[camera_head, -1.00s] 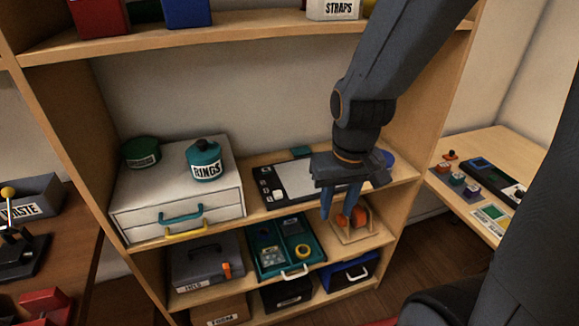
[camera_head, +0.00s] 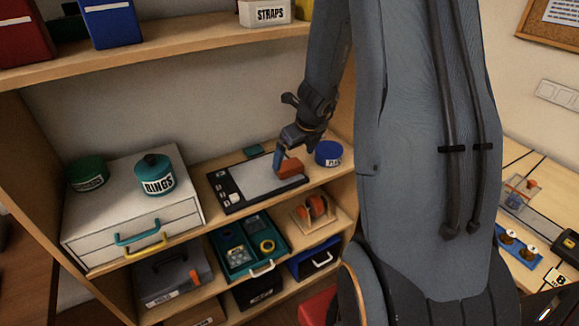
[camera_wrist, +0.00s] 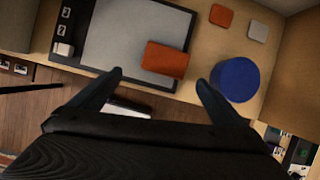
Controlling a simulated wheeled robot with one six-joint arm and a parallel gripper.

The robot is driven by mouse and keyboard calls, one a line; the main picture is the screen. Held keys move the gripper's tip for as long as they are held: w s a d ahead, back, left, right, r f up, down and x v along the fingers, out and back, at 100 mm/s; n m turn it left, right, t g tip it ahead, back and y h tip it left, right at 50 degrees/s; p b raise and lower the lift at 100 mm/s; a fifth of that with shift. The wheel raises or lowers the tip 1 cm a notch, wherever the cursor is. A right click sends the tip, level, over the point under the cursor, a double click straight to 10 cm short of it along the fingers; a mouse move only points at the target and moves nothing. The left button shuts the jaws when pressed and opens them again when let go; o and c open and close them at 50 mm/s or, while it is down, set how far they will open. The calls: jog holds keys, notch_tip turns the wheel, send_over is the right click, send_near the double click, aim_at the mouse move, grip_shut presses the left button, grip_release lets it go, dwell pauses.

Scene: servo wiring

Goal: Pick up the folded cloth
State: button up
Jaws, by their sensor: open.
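An orange block-like piece, which looks like the folded cloth (camera_wrist: 165,60), lies over the edge of a grey-topped board in the wrist view. In the head view the orange piece (camera_head: 290,168) shows just below my gripper (camera_head: 294,159). In the wrist view my gripper (camera_wrist: 159,79) is open and empty. Its fingertips are on either side of the piece's near end and apart from it. I cannot tell how high the fingertips are above the shelf.
The black-framed board (camera_head: 232,205) lies on the shelf. A blue round container (camera_head: 329,154) stands to the right, close to one finger. A flat orange square (camera_wrist: 221,15) and a grey square (camera_wrist: 257,31) lie beyond. A white drawer unit (camera_head: 130,215) is left.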

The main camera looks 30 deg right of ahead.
aim_at(290, 165)
jog(key=f+m, duration=0.1)
jog(key=w+d+f+b, duration=0.1)
jog(key=shift+w+d+f+m, duration=0.15)
jog(key=shift+w+f+m, duration=0.05)
jog(key=shift+f+m, duration=0.2)
jog(key=shift+w+a+r+b+x, duration=0.1)
jog(key=shift+w+b+x, duration=0.1)
jog(key=shift+x, duration=0.7)
jog(key=shift+w+a+r+b+x, duration=0.1)
jog(key=shift+b+x, duration=0.15)
jog(key=shift+x, duration=0.65)
jog(key=shift+w+a+b+x, duration=0.1)
jog(key=shift+w+b+x, duration=0.1)
jog(key=shift+x, duration=0.7)
jog(key=shift+c, duration=0.3)
jog(key=c, duration=1.1)
